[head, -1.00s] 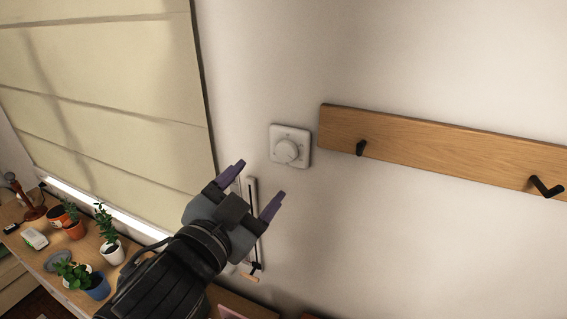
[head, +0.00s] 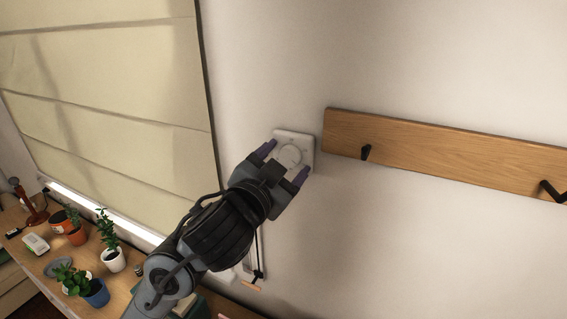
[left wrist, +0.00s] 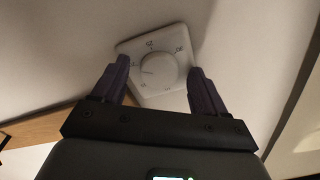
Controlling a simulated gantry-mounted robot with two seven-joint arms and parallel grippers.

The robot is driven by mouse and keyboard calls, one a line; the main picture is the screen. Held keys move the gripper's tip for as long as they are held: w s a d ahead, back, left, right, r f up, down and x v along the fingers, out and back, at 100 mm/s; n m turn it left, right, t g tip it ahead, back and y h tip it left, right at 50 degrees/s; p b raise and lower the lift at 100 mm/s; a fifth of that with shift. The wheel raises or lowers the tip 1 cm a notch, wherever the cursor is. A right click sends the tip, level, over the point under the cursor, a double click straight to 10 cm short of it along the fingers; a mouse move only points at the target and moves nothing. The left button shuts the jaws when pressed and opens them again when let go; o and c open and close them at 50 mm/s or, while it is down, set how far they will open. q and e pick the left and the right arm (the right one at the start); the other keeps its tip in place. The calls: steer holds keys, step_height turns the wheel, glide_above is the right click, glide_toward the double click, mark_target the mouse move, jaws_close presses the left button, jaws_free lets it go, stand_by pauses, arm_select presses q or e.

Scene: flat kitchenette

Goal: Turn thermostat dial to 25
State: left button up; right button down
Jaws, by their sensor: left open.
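The thermostat is a white square plate (head: 305,142) on the wall with a round white dial (head: 289,156) in its middle. In the left wrist view the dial (left wrist: 163,70) shows a thin dark line toward its left side, and the plate (left wrist: 131,48) carries small dark marks around it, too small to read surely. My left gripper (head: 285,162) is open in front of the plate, its purple fingers on either side of the dial. In the left wrist view the dial sits between and beyond the fingertips (left wrist: 158,72); I cannot tell whether they touch it. My right gripper is not in view.
A wooden rail (head: 430,151) with black hooks (head: 366,151) is on the wall right of the thermostat. A pale blind (head: 110,90) hangs to the left. Potted plants (head: 113,258) stand on a wooden shelf at lower left. A cord with a handle (head: 252,285) hangs below.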

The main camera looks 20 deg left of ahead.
arm_select(q)
steer(key=c, duration=1)
steer(key=shift+c, duration=0.2)
steer(key=shift+m, duration=1)
steer(key=m, duration=0.3)
steer(key=shift+r+m+p, duration=0.1)
steer(key=shift+m+p, duration=0.2)
steer(key=m, duration=0.4)
steer(key=shift+m, duration=1.1)
